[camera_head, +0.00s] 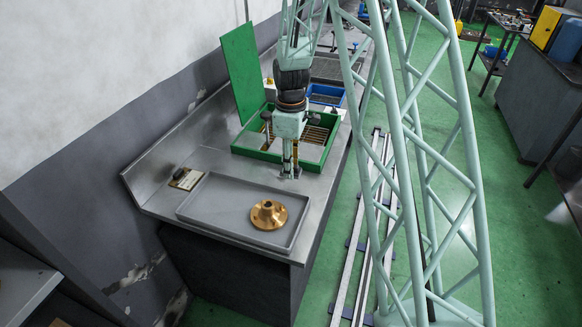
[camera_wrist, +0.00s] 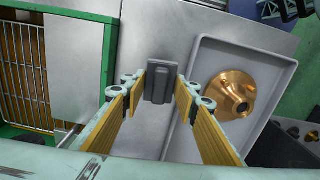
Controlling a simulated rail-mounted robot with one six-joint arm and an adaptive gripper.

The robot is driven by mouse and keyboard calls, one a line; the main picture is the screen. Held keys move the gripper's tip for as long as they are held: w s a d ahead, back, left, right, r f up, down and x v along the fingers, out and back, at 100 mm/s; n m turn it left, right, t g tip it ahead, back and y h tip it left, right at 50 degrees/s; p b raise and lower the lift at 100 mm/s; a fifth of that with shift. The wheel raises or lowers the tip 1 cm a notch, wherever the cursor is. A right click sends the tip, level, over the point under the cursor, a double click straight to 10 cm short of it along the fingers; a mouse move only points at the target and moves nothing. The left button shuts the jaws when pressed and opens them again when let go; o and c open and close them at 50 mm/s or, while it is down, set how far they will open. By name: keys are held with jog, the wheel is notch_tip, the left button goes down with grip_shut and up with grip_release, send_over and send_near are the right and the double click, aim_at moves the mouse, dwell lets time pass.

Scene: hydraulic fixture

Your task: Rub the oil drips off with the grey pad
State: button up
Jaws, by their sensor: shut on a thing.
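My gripper (camera_head: 290,170) points down over the steel bench, between the green-framed box and the grey tray. In the wrist view its two yellow-lined fingers (camera_wrist: 161,88) are shut on the grey pad (camera_wrist: 162,72), a small dark grey block with a raised middle. The pad is at or just above the bare steel (camera_head: 211,158); I cannot tell whether it touches. I cannot make out any oil drips in either view.
A grey tray (camera_head: 195,208) holding a brass flange (camera_head: 268,214) lies close by. A green-framed box (camera_head: 256,154) with a grate stands behind my gripper, with an upright green panel (camera_head: 242,70). A small tan plate with a dark item (camera_head: 186,178) lies near the wall.

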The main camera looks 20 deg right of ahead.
jog(key=shift+r, duration=0.15)
jog(key=shift+r+p, duration=0.7)
jog(key=shift+r, duration=0.7)
jog(key=shift+w+a, duration=0.15)
